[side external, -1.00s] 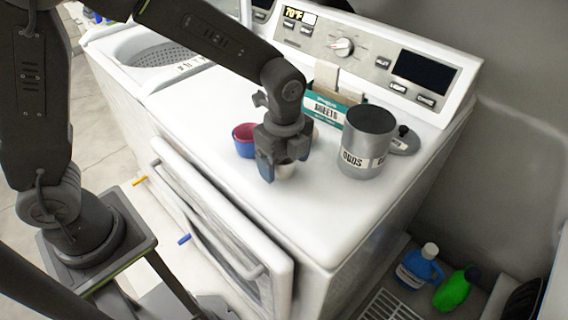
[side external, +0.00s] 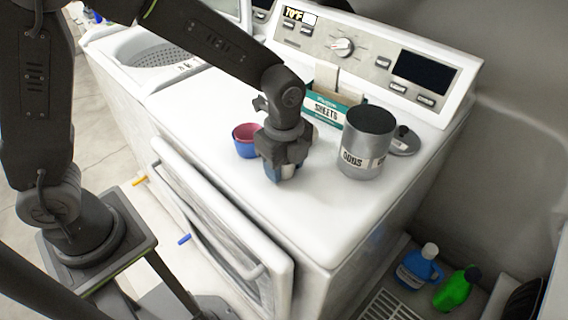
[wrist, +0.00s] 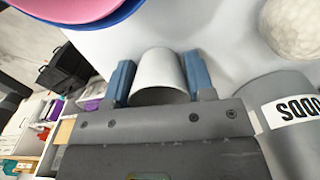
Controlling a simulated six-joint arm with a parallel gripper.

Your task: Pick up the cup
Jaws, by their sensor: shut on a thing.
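A white cup (wrist: 160,72) sits between the two blue fingers of my gripper (wrist: 158,82) in the wrist view. The fingers are shut on its sides. In the side external view my gripper (side external: 284,172) points down, low over the white machine top, and mostly hides the cup. I cannot tell there whether the cup touches the surface. A nested pair of cups, pink-red inside blue (side external: 246,141), stands just left of my gripper; it also shows at the wrist view's top left (wrist: 85,10).
A grey labelled canister (side external: 366,145) stands close on the right, with a lid (side external: 404,141) beside it. A teal-and-white sheets box (side external: 325,107) is behind. A whitish ball (wrist: 291,27) is near the canister. The front machine top (side external: 310,230) is clear.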

